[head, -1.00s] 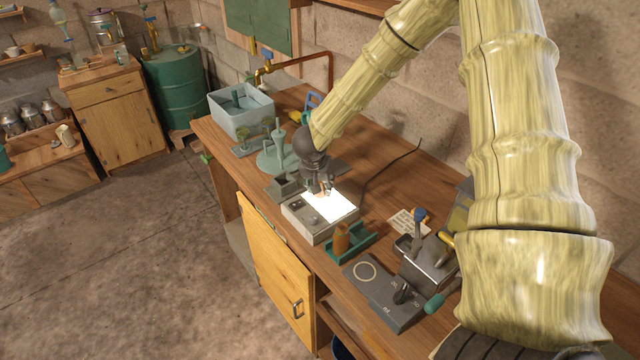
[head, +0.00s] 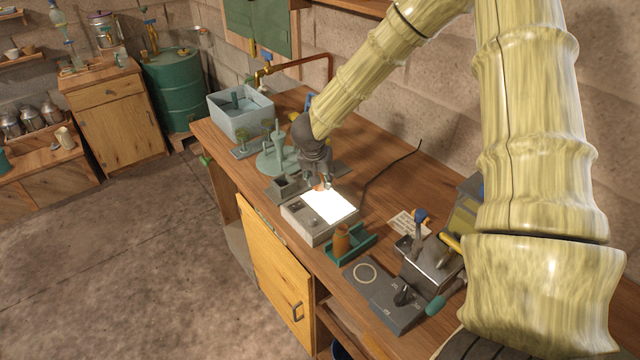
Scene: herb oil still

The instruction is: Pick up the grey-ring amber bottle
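An amber-brown bottle (head: 342,240) stands upright in a small green holder (head: 357,245) in front of the light box. I cannot make out a grey ring on it. My gripper (head: 323,184) points down over the back left part of the light box, behind and to the left of this bottle and apart from it. A small orange-brown thing (head: 319,187) shows at my fingertips. It is too small to tell whether it is another amber bottle, or whether my fingers hold it or stand open around it.
The light box (head: 318,235) has a glowing white top. A dark box (head: 287,186) and a grey-green stand (head: 270,160) are to its left. A grey panel with a pale ring (head: 385,295) and a lever device (head: 435,262) are to its right. A cable crosses the bench.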

